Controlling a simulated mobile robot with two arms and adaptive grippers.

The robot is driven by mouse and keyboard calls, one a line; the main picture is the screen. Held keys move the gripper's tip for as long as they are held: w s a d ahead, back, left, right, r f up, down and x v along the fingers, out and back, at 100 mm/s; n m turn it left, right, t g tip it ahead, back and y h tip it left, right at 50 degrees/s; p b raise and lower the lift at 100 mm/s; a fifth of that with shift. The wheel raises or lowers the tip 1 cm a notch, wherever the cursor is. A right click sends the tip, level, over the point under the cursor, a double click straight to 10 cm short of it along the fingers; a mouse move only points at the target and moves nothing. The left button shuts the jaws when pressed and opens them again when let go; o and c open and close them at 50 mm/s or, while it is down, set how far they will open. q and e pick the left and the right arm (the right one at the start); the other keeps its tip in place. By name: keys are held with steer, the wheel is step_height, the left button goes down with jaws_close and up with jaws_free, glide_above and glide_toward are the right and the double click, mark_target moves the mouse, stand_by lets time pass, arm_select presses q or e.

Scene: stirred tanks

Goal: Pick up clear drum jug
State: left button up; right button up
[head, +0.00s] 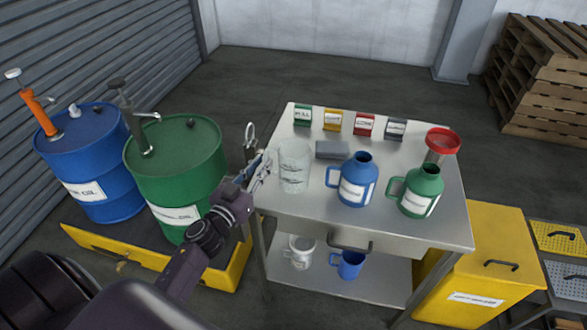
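A clear jug (294,168) stands upright near the left edge of the steel cart top (300,205). My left gripper (266,164) is just left of this jug, at the side of its wall. Its fingers are small and overlap the jug's left side in the picture, so I cannot tell whether they touch it or are open or shut. My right gripper is not in view.
A blue jug (356,180), a green jug (419,192) and a red funnel (443,142) stand right of the clear jug. A grey block (332,149) lies behind. Blue (85,160) and green drums (178,165) stand left. A yellow bin (480,260) is right.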

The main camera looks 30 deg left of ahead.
mark_target(267, 158)
arm_select(q)
steer(key=w, duration=0.2)
steer(key=shift+w+r, duration=0.1)
steer(key=shift+w, duration=0.45)
jaws_close()
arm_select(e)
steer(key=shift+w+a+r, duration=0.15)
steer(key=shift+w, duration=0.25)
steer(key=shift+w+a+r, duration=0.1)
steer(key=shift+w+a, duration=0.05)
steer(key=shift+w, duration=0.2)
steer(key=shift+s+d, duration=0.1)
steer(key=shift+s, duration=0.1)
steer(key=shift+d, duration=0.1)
